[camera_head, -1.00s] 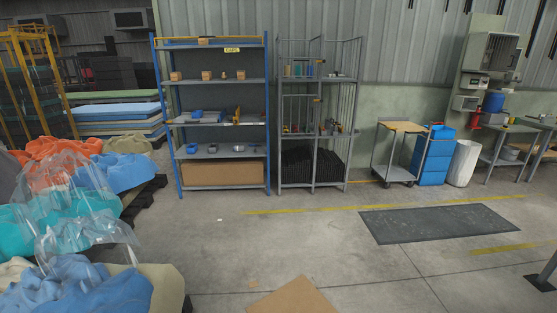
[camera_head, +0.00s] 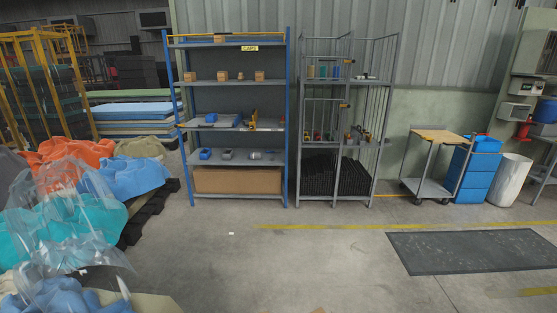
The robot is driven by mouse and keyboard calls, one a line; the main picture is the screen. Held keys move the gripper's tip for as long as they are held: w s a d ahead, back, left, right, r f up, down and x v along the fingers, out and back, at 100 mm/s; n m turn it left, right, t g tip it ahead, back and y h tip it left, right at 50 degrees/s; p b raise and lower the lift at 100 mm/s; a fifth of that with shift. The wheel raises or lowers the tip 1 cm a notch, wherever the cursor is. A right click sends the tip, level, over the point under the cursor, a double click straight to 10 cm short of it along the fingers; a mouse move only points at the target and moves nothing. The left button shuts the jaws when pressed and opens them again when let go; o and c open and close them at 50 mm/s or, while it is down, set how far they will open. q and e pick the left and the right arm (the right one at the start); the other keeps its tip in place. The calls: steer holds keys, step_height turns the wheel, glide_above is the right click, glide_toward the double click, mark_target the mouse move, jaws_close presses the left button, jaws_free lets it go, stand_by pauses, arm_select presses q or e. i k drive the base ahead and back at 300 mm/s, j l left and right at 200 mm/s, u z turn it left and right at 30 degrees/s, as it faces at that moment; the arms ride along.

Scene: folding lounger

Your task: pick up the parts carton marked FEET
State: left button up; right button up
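A blue-posted shelf rack (camera_head: 288,150) stands against the wall, with a yellow sign reading CAPS (camera_head: 250,48) near its top. Small brown cartons (camera_head: 260,76) sit spaced apart on its upper shelf, and one more carton (camera_head: 220,38) sits on the top. Any marking on these cartons is too small to read, so I cannot tell which one is marked FEET. A large brown box (camera_head: 238,181) fills the bottom shelf. Neither of my grippers is in view.
A grey wire cage rack (camera_head: 336,95) stands right of the shelf. Further right are a trolley (camera_head: 427,188), blue crates (camera_head: 478,172) and a white bin (camera_head: 509,180). Bagged cushions (camera_head: 75,215) on dark pallets fill the left. Clear floor (camera_head: 270,270) lies ahead; a dark mat (camera_head: 465,251) lies right.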

mark_target(259, 75)
steer(key=i, duration=1.65)
steer(key=i+j, duration=0.15)
steer(key=i, duration=0.25)
steer(key=i+j+u, duration=0.1)
steer(key=i, duration=0.3)
steer(key=i+j+z, duration=0.1)
steer(key=i+j, duration=0.7)
